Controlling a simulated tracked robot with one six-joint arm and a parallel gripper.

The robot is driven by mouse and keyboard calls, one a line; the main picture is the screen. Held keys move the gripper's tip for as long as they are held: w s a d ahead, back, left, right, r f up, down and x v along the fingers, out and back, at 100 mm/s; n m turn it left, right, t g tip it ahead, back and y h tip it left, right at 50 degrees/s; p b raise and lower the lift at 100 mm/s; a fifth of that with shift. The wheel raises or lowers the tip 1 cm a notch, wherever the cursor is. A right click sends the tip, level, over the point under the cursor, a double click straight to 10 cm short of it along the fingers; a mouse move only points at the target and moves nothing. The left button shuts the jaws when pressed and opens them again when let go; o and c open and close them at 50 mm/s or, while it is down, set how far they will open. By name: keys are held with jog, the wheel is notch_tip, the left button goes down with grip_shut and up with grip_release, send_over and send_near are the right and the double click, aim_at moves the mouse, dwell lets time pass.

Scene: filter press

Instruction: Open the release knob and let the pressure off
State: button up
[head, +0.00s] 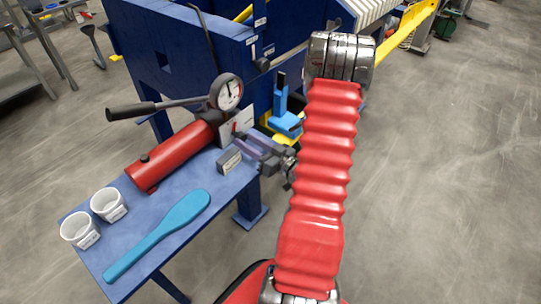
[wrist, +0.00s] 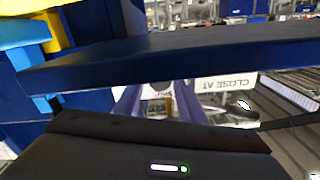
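The red hand pump (head: 175,157) lies on the blue side table, with a round dial gauge (head: 228,93) and a black-gripped lever (head: 132,111). A pale plate (head: 240,124) stands at its right end, with a small red part near it. I cannot make out the release knob for certain. My gripper (head: 245,142) reaches in from the right at that end, its purple-grey fingers level with the table edge. In the wrist view its fingers (wrist: 157,95) stand apart, with a small brass-coloured part (wrist: 169,106) seen between them. I cannot tell whether they touch anything.
The blue table (head: 190,232) holds two white cups (head: 94,217), a teal paddle (head: 157,232) and a small grey block (head: 229,161). The blue press frame (head: 180,48) stands behind. A "CLOSE AT" sign (wrist: 227,85) shows in the wrist view. Floor at right is clear.

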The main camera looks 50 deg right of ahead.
jog(key=s, duration=1)
jog(key=shift+s+d, duration=0.15)
jog(key=shift+s, duration=0.15)
